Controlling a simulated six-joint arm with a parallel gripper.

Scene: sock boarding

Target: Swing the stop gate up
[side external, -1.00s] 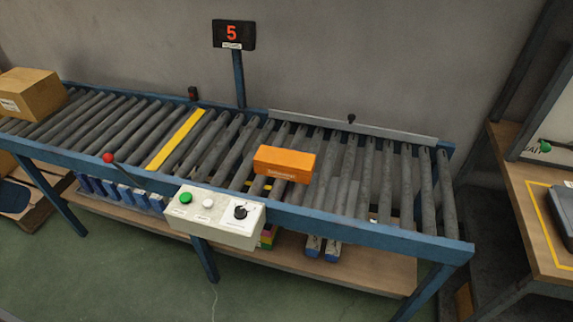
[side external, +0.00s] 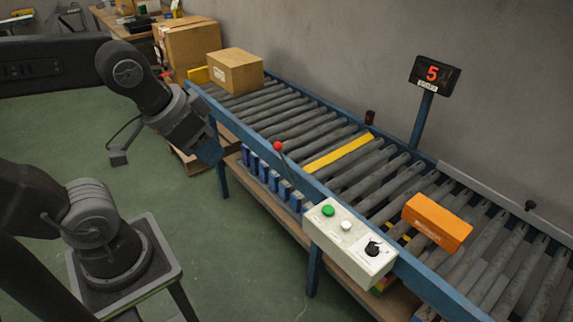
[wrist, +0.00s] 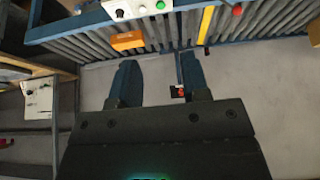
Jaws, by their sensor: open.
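A flat yellow bar (side external: 338,152) lies across the rollers, level with them; it also shows in the wrist view (wrist: 206,24). A lever with a red ball knob (side external: 278,146) rises from the near rail beside it; the knob shows at the top of the wrist view (wrist: 237,10). I cannot tell which yellow part is the stop gate, as a yellow plate (side external: 198,75) also stands at the far left end. My gripper (side external: 208,150) is left of the near rail, apart from the lever. In the wrist view my gripper (wrist: 158,82) is open, with nothing between its fingers.
A cardboard box (side external: 235,72) sits on the far left rollers and an orange box (side external: 437,222) on the right ones. A white control box (side external: 350,242) juts from the near rail. A display reading 5 (side external: 434,75) stands behind.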

